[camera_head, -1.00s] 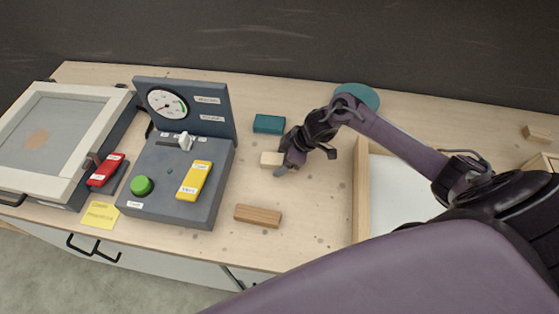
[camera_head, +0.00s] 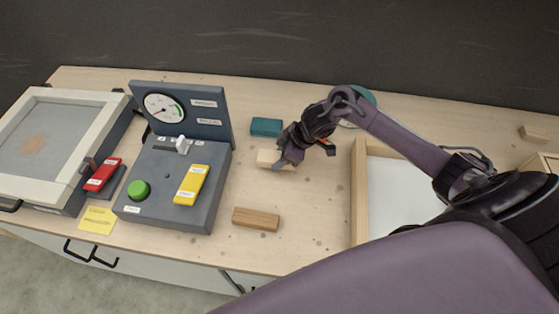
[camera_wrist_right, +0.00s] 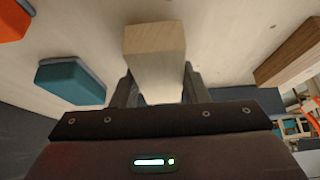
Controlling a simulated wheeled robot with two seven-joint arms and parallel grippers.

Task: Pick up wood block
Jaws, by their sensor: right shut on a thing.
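A pale wood block (camera_head: 268,158) is at the middle of the table, beside the control box. My right gripper (camera_head: 281,160) is shut on it, reaching in from the right. In the right wrist view the pale block (camera_wrist_right: 155,52) sits between the two fingers (camera_wrist_right: 155,88). Whether it is clear of the tabletop is hard to tell. A darker brown wood block (camera_head: 256,219) lies nearer the front edge, apart from the gripper; a brown block (camera_wrist_right: 288,52) also shows in the wrist view. My left gripper is not in view.
A teal block (camera_head: 266,127) lies just behind the pale block. A grey control box (camera_head: 160,185) with gauge, green button and yellow part stands left. A framed screen (camera_head: 62,140) is farther left. A wooden tray (camera_head: 360,190) is at right.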

